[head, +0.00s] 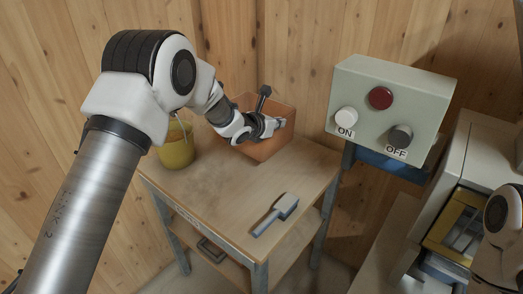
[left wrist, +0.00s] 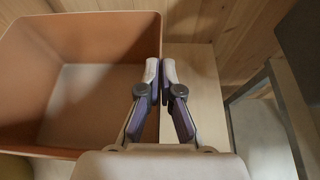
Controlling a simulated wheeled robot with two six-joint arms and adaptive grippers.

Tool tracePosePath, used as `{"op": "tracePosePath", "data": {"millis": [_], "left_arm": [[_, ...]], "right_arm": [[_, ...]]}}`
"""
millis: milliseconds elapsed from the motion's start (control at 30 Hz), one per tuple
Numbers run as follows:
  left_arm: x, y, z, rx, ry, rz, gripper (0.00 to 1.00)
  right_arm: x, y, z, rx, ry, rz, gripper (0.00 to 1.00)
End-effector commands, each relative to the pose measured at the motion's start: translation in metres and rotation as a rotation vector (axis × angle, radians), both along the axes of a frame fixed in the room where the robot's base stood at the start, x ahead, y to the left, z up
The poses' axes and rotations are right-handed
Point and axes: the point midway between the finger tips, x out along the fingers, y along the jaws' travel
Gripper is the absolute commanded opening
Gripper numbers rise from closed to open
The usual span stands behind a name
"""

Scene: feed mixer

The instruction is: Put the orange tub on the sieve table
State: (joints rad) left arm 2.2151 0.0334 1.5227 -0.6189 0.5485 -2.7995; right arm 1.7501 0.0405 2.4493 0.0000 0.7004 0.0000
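The orange tub (head: 273,149) is an open, box-like bin at the back of a wooden-topped table (head: 225,192), against the plank wall. It looks upright; whether its base touches the table top is hard to tell. My left gripper (head: 268,127) is at the tub's near rim. In the left wrist view, the tub (left wrist: 95,102) fills the left side and looks empty. The fingers of my left gripper (left wrist: 160,72) lie on both sides of the tub's wall, closed against it. My right gripper is out of view; part of my right arm shows at the right edge.
A yellow bucket (head: 176,152) with a handle stands left of the tub. A grey scoop (head: 276,213) lies on the table's front right. A control box (head: 389,104) with ON and OFF knobs and a red button stands to the right. A grey machine (head: 463,192) is further right.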

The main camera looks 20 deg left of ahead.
Motion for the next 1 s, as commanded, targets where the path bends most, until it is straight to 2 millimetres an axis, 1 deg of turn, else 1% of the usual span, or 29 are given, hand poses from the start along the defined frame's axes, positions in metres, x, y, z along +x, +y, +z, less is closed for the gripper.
{"op": "tracePosePath", "data": {"millis": [67,200,367,500,600,767,867,900,967,1000], "left_arm": [[0.0,0.001,-0.011,-0.001,0.006,0.001,0.0],[-0.001,0.0,-0.043,0.0,0.005,0.0,0.0],[-0.001,0.0,-0.068,0.0,0.003,0.001,0.0],[-0.001,0.001,-0.092,0.0,0.002,0.0,0.0],[-0.001,0.001,-0.098,-0.001,0.001,0.0,0.0],[-0.001,0.001,-0.098,-0.001,0.001,0.0,0.0],[-0.001,0.001,-0.102,-0.001,0.001,0.0,0.0],[-0.001,0.001,-0.102,-0.001,0.002,0.001,0.06],[-0.001,0.001,-0.101,-0.001,0.002,0.001,0.27],[-0.001,0.001,-0.101,-0.001,0.002,0.001,0.31]], "right_arm": [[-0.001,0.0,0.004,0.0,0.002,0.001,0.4],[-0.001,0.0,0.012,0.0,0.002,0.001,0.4],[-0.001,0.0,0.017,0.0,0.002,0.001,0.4],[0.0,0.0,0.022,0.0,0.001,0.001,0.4],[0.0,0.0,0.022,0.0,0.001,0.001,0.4],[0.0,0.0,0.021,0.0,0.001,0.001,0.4],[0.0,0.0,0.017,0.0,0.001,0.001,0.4],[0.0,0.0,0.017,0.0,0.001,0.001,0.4],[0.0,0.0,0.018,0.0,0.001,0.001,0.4],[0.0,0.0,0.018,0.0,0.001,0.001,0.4]]}}
